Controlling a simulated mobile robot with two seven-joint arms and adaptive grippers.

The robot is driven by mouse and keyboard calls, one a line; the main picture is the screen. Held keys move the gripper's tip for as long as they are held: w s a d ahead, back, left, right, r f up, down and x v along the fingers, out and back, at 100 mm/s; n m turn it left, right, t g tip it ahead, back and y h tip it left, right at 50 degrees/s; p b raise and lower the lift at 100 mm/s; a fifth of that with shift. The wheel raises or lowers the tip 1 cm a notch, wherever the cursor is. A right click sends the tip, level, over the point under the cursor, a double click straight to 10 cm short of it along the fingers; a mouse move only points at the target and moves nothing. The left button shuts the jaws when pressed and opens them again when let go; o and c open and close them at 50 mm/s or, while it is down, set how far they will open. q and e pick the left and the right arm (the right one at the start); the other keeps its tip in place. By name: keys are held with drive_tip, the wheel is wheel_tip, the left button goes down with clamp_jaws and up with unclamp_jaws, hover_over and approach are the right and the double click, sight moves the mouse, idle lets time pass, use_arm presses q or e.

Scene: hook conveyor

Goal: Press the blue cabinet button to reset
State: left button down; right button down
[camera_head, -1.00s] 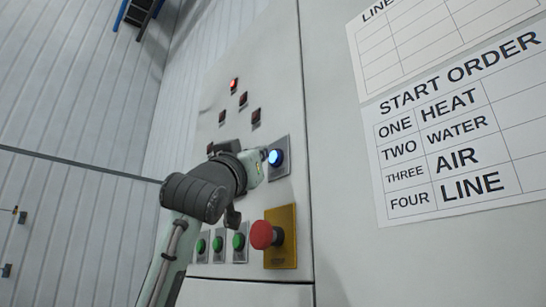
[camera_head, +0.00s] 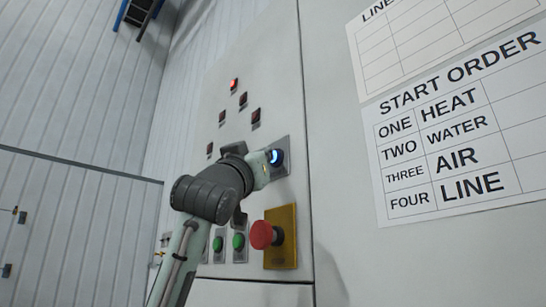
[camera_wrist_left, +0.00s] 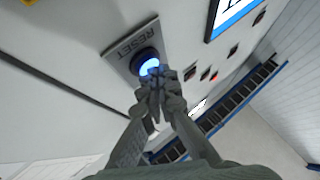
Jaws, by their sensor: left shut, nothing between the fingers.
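The blue button (camera_head: 278,157) glows on a grey plate on the cabinet (camera_head: 285,90) front. In the left wrist view the lit blue button (camera_wrist_left: 149,66) sits on a plate marked RESET (camera_wrist_left: 130,45). The shut fingertips of my left gripper (camera_wrist_left: 157,80) overlap the button's lower edge there and hold nothing. Whether they touch it or how far it is pushed in, I cannot tell. My right gripper is not in view.
A red mushroom button (camera_head: 263,235) on a yellow plate (camera_head: 287,250) stands out below the blue one. Green buttons (camera_head: 238,242) sit left of it. Several small indicator lamps are above, one lit red (camera_head: 233,84). A START ORDER sheet (camera_head: 455,130) hangs at right.

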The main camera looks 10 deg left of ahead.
use_arm(q)
drive_tip(key=shift+w+d, duration=0.2)
drive_tip(key=shift+w, duration=0.05)
idle(0.6)
drive_tip(key=shift+s+a, duration=0.55)
drive_tip(key=shift+s, duration=0.1)
drive_tip(key=s+a, duration=0.1)
drive_tip(key=s, duration=0.1)
drive_tip(key=s+a+b, duration=0.1)
drive_tip(key=s+a, duration=0.1)
idle(0.3)
idle(0.8)
